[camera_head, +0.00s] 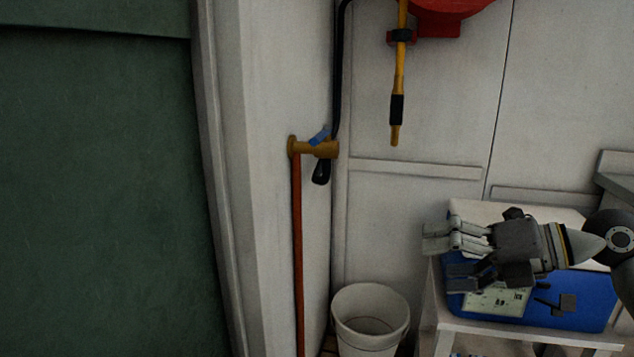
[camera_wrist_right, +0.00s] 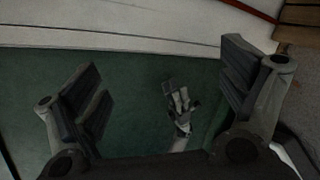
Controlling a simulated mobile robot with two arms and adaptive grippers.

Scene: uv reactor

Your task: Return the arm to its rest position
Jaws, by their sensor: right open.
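My right gripper (camera_head: 447,255) is at the right of the head view, its arm coming in from the right edge. Its fingers point left and are apart, with nothing between them. In the head view it covers part of a blue and white box (camera_head: 585,298) on a small white table. The right wrist view shows both fingers (camera_wrist_right: 165,90) spread wide and empty. My left gripper does not show in the head view.
A white bucket (camera_head: 370,318) stands on the floor left of the white table (camera_head: 470,326). A brass valve (camera_head: 314,148) with a red pipe and a black hose is on the wall. A yellow-handled tool (camera_head: 398,80) hangs above. A green panel (camera_head: 100,190) fills the left.

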